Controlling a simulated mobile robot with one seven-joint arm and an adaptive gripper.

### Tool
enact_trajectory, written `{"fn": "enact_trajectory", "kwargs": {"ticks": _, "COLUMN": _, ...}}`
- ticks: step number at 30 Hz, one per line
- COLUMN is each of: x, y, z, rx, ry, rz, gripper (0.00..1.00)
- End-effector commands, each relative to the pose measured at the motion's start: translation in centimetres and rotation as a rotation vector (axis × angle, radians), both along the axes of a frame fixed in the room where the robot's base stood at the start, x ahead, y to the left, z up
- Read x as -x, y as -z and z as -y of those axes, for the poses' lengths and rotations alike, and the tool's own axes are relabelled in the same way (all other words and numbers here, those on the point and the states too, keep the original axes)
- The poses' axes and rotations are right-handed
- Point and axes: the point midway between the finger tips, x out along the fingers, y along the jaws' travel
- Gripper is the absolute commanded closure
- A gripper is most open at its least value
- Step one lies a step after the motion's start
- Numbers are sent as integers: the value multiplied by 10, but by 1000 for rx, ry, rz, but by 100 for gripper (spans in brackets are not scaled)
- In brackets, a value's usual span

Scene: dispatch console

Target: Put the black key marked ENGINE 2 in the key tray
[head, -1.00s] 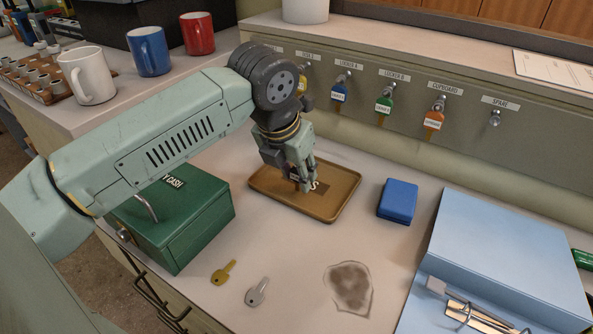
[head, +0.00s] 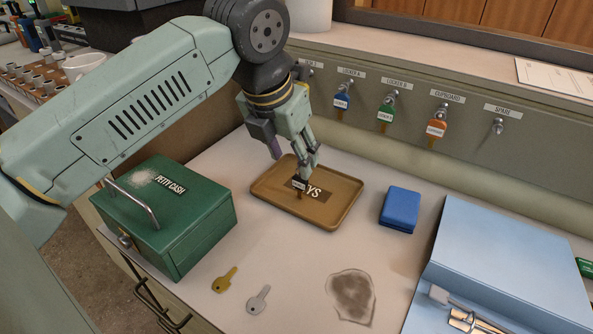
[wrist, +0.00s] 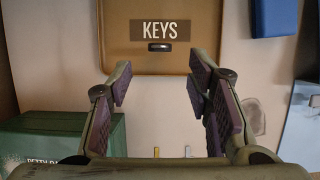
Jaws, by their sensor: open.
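The brown key tray (head: 262,190) lies on the counter, with a KEYS label (head: 315,194) on its floor. A black-headed key (head: 299,184) with a small white tag is at the tray, in front of the label. In the wrist view this key (wrist: 160,47) shows end-on as a small dark shape within the tray (wrist: 192,62), apparently upright; its marking is too small to read. My gripper (head: 308,165) is just above and behind the key. In the wrist view my gripper (wrist: 160,82) has its fingers spread, with nothing between them.
A green petty cash box (head: 205,225) stands left of the tray and a blue box (head: 400,210) right. A brass key (head: 224,280) and a silver key (head: 258,300) lie in front. A blue binder (head: 500,255) fills the right. Tagged keys hang along the back panel (head: 470,150).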

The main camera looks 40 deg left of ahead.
Motion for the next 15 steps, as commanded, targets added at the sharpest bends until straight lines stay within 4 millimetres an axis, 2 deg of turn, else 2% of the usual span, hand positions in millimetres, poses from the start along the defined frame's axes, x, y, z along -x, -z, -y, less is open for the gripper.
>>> {"fn": "enact_trajectory", "kwargs": {"ticks": 3, "x": 7, "y": -20, "z": 0, "rx": -1, "ry": -3, "rz": 1, "gripper": 54}}
{"fn": "enact_trajectory", "kwargs": {"ticks": 6, "x": 11, "y": -31, "z": 0, "rx": 1, "ry": -2, "rz": 0, "gripper": 54}}
{"fn": "enact_trajectory", "kwargs": {"ticks": 15, "x": 14, "y": -39, "z": 1, "rx": 1, "ry": -1, "rz": 0, "gripper": 54}}
